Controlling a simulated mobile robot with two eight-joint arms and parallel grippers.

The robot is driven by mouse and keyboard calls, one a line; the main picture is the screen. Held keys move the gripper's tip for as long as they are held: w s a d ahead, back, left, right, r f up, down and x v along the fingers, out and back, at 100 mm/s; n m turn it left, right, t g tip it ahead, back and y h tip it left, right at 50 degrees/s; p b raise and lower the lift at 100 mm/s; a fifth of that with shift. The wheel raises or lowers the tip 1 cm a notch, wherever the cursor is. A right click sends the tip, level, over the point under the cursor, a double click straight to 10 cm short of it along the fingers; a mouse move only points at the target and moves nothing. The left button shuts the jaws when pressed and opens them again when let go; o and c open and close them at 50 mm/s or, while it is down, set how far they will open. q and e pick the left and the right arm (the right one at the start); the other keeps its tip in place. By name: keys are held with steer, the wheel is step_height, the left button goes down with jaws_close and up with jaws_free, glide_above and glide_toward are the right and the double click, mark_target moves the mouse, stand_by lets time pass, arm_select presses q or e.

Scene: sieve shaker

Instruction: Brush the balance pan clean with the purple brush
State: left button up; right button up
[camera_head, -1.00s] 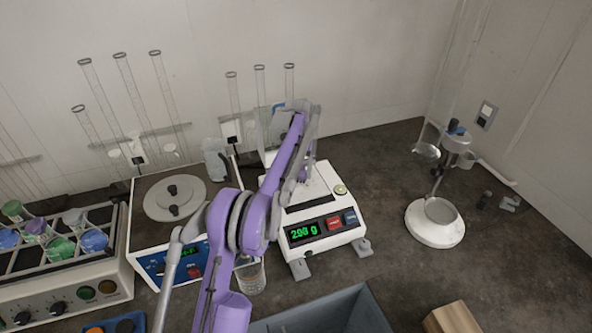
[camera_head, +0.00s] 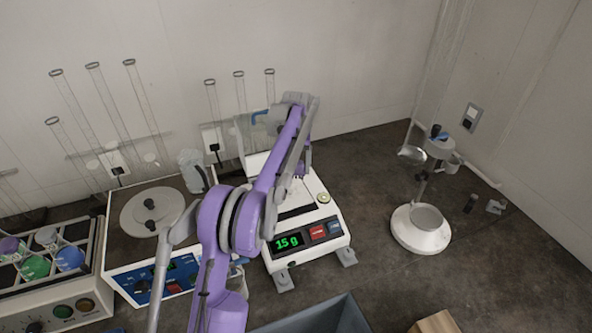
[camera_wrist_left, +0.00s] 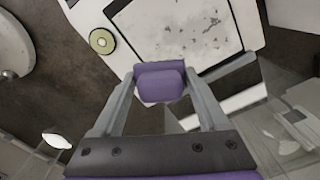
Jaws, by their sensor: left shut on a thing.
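The white balance (camera_head: 320,231) stands mid-bench, with a green display reading about 15 g. Its square grey pan (camera_wrist_left: 190,28) shows dark specks and patches in the left wrist view. My left gripper (camera_wrist_left: 160,88) is shut on the purple brush (camera_wrist_left: 160,80), held between its two fingers at the pan's near edge. I cannot tell whether the brush touches the pan. In the head view my purple left arm reaches over the balance and hides the brush and part of the pan. My right gripper is not in view.
A sieve shaker-like box with a round plate (camera_head: 152,208) stands left of the balance. A white-based stand (camera_head: 421,230) is on the right. Bench between balance and stand is clear.

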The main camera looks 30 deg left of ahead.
arm_select(q)
steer(key=r, duration=0.2)
steer(key=shift+w+d+r+p, duration=0.1)
steer(key=shift+w+r+p, duration=0.1)
steer(key=shift+r+p, duration=0.2)
steer(key=shift+r, duration=0.75)
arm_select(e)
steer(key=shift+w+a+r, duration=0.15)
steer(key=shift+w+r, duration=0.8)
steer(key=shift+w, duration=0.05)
arm_select(q)
steer(key=shift+s, duration=0.15)
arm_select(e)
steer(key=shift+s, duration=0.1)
arm_select(q)
steer(key=shift+f, duration=0.15)
